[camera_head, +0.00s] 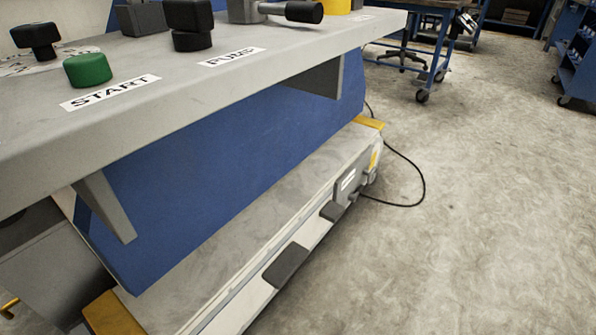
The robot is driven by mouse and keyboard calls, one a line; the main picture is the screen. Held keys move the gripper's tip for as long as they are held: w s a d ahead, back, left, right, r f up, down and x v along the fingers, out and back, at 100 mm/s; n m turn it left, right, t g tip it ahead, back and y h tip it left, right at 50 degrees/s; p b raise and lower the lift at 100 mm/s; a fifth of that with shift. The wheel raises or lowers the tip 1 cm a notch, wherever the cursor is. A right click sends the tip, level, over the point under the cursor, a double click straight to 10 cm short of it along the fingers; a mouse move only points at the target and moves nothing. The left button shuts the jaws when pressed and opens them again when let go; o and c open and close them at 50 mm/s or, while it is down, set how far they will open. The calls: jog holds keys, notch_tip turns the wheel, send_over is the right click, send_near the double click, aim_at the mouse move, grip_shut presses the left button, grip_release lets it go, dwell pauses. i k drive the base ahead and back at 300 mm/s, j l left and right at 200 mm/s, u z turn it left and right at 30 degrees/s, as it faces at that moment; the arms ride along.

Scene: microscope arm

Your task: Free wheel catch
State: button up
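No part that I can surely name as the wheel catch shows. Low on the machine's base, a dark flat pedal-like plate (286,265) sticks out from the front edge. A smaller dark tab (333,211) sits farther along the same edge, beside a grey box (347,187) with a white label. I cannot tell whether either is the catch. A blue wheeled table (440,50) stands at the back, with a caster (422,96) on the floor; no catch can be made out on it. My gripper is not in view.
The machine's grey worktop (200,90) overhangs the base, with a green START button (88,69), black knobs (192,38) and a black-handled lever (302,11). A black cable (420,180) loops over the floor. A blue cart (578,70) stands far right. The right-hand floor is mostly clear.

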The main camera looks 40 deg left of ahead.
aim_at(358, 193)
jog(key=i+l+u, duration=0.3)
jog(key=u, duration=0.2)
jog(key=i+l+u, duration=0.5)
jog(key=i+l, duration=0.35)
jog(key=i, duration=0.25)
jog(key=i+l, duration=0.4)
jog(key=i, duration=0.15)
jog(key=i+l, duration=0.35)
jog(key=i, duration=0.25)
jog(key=i+l, duration=0.4)
jog(key=i, duration=0.2)
